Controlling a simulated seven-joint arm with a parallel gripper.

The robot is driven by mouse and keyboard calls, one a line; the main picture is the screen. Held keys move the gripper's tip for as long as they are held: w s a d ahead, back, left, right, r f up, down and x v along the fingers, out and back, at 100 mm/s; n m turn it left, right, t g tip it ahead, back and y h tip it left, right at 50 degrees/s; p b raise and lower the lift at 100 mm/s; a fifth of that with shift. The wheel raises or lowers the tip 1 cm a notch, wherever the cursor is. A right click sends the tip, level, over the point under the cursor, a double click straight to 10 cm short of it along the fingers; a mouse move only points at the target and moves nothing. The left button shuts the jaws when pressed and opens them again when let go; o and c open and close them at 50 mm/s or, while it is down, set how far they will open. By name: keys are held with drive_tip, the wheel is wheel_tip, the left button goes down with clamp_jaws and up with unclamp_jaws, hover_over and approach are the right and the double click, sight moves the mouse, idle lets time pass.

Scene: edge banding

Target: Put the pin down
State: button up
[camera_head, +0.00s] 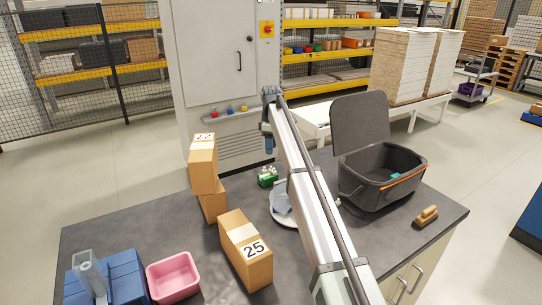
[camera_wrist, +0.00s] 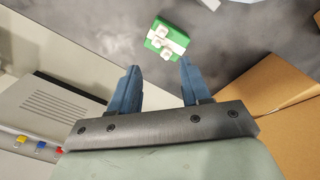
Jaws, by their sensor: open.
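My gripper (camera_head: 269,146) is above the back part of the dark table. In the wrist view its two blue fingers (camera_wrist: 158,68) stand apart with nothing between them. A small green block with white pieces on top (camera_head: 267,177) sits on the table near the gripper. It also shows in the wrist view (camera_wrist: 166,40), beyond the fingertips and apart from them. I cannot make out a separate pin in either view.
Stacked cartons (camera_head: 203,165) and a carton marked 25 (camera_head: 246,250) stand left of my arm. A pink tub (camera_head: 173,278) and a blue box (camera_head: 125,279) are front left.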

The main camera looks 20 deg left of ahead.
wheel_tip(320, 180, up, 6)
idle(0.4)
drive_tip(key=shift+r, duration=0.1)
